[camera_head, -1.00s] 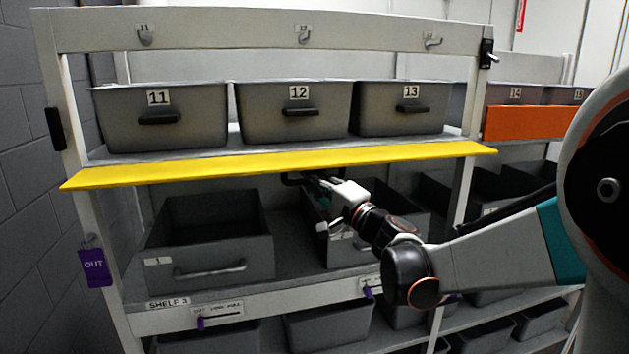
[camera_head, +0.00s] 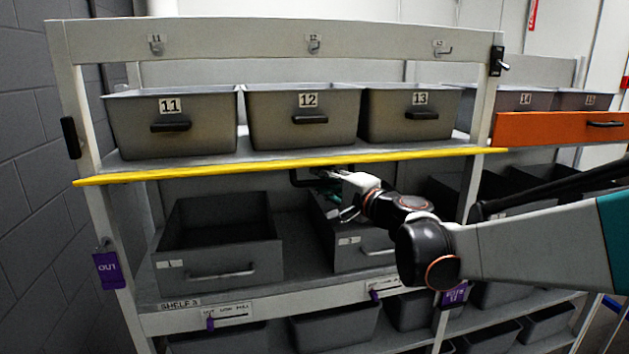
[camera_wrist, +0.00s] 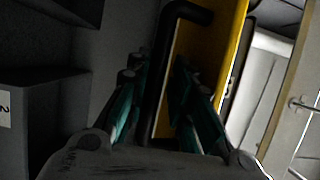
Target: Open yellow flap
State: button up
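The yellow flap (camera_head: 280,165) runs along the front of the upper shelf, raised to nearly level and seen almost edge-on in the head view. Its black handle (camera_head: 300,178) hangs under the flap near the middle. My gripper (camera_head: 325,182) is just below the flap at that handle. In the wrist view, the yellow flap (camera_wrist: 215,45) stands behind the handle (camera_wrist: 152,95), which passes between the fingers of my gripper (camera_wrist: 158,80). The fingers stand apart, with yellow visible between the handle and the right finger. Whether either finger touches the handle is unclear.
Grey bins 11 (camera_head: 170,135), 12 (camera_head: 305,130) and 13 (camera_head: 415,128) stand above the flap. Open grey drawers (camera_head: 225,260) sit below, close to my arm. A grey wall (camera_head: 30,200) bounds the left.

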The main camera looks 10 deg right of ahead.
aim_at(325, 160)
notch_tip(325, 160, up, 10)
jog(key=shift+f, duration=0.1)
jog(key=shift+s, duration=0.1)
dwell(0.6)
